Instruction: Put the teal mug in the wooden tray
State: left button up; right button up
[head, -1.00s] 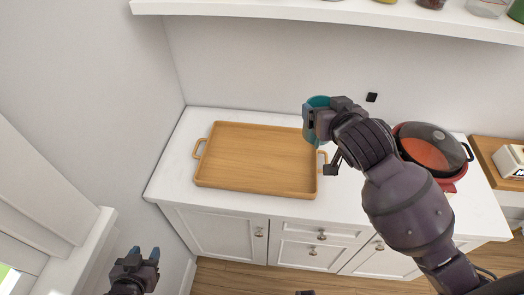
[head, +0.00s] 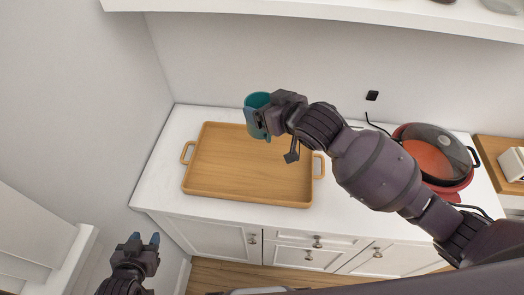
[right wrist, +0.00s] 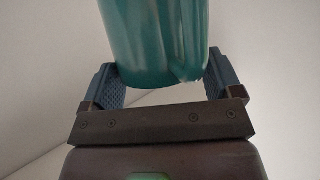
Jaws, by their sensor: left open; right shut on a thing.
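The teal mug (head: 257,104) is held in the air in the head view, overlapping the back edge of the wooden tray in the picture. My right gripper (head: 264,123) is shut on it; in the right wrist view the mug (right wrist: 157,40) sits between the two blue finger pads (right wrist: 165,82). The wooden tray (head: 225,165) lies on the white counter and looks empty where it shows; my right gripper and forearm cover part of its back right. My left gripper (head: 143,241) is open and empty at the lower left, in front of the counter.
A red pot with a glass lid (head: 432,150) stands on the counter to the right of the tray. A white shelf (head: 330,22) runs along the wall above.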

notch_tip(320, 180, down, 16)
jog(key=b, duration=0.1)
dwell(0.5)
jog(key=shift+f, duration=0.25)
jog(key=o, duration=1.2)
jog(key=v, duration=1.2)
jog(key=shift+r, duration=0.1)
jog(key=s+d+f+m+h, duration=0.1)
jog(key=d+f, duration=0.1)
jog(key=d, duration=0.1)
jog(key=s+d+f+m+t+h, duration=0.1)
jog(key=s+d+f, duration=0.1)
jog(key=d, duration=0.1)
jog(key=s+d+f+m+h, duration=0.2)
jog(key=d, duration=0.1)
jog(key=shift+s+d+f, duration=0.25)
jog(key=shift+d+f, duration=0.05)
jog(key=s+d+f+h, duration=0.1)
jog(key=s+d, duration=0.1)
jog(key=s+d+f+m+h, duration=0.1)
jog(key=s+d+f, duration=0.1)
jog(key=d, duration=0.1)
jog(key=s+d+f+h, duration=0.1)
jog(key=s+d, duration=0.1)
jog(key=s, duration=0.1)
jog(key=shift+s+d+f+m+h, duration=0.1)
jog(key=shift+d+f+m+h, duration=0.2)
jog(key=shift+m, duration=0.1)
